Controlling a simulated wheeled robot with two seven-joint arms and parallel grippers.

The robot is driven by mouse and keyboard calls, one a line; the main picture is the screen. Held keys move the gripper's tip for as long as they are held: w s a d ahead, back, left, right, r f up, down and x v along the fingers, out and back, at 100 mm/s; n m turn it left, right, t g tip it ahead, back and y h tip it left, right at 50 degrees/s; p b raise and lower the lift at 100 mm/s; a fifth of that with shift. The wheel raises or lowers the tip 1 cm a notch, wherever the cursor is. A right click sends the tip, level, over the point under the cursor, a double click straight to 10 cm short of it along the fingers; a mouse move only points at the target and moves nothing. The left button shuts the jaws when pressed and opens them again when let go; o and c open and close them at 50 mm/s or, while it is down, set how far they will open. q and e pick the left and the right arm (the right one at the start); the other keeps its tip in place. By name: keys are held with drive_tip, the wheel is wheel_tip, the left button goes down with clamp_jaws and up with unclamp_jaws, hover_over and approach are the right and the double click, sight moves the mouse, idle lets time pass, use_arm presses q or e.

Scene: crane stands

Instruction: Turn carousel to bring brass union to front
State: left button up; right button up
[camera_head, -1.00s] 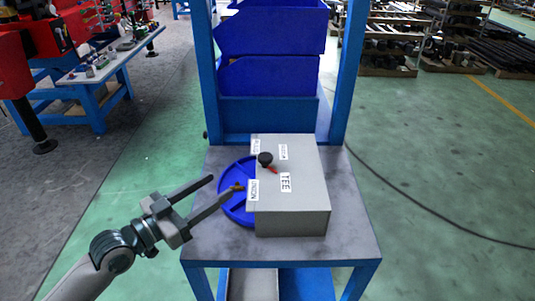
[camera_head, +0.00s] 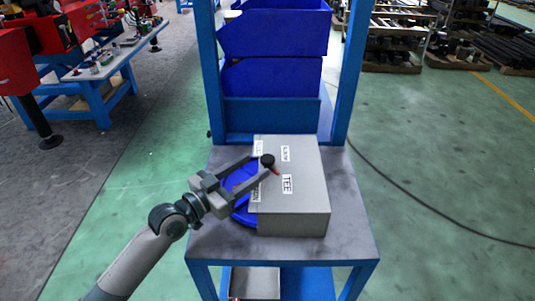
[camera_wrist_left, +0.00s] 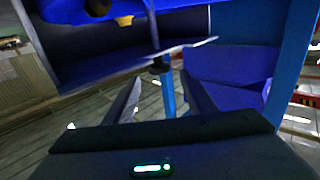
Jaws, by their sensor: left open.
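The carousel (camera_head: 243,213) is a blue disc with dividers, mostly hidden under a grey box cover (camera_head: 292,221). The cover has white labels; one reads TEE (camera_head: 287,184), and another at the left edge is partly hidden by my arm. A black knob (camera_head: 267,159) with a red pointer stands on top. My left gripper (camera_head: 266,164) is open, its fingertips on either side of the knob in the head view. In the left wrist view, a dark knob or post (camera_wrist_left: 160,65) shows between the tips. A small brass-coloured part (camera_wrist_left: 125,20) shows there in a blue compartment.
The cover sits on a grey-topped table (camera_head: 345,235) with a blue frame. Blue bins (camera_head: 272,95) are stacked behind it between blue posts. Bare tabletop lies right of the cover. A side bench (camera_head: 110,65) with small parts stands far left.

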sight(262, 162)
use_arm(q)
drive_tip(key=p+x, duration=0.1)
drive_tip(key=x, duration=0.5)
drive_tip(key=shift+w+d, duration=0.2)
drive_tip(key=shift+d, duration=0.05)
clamp_jaws()
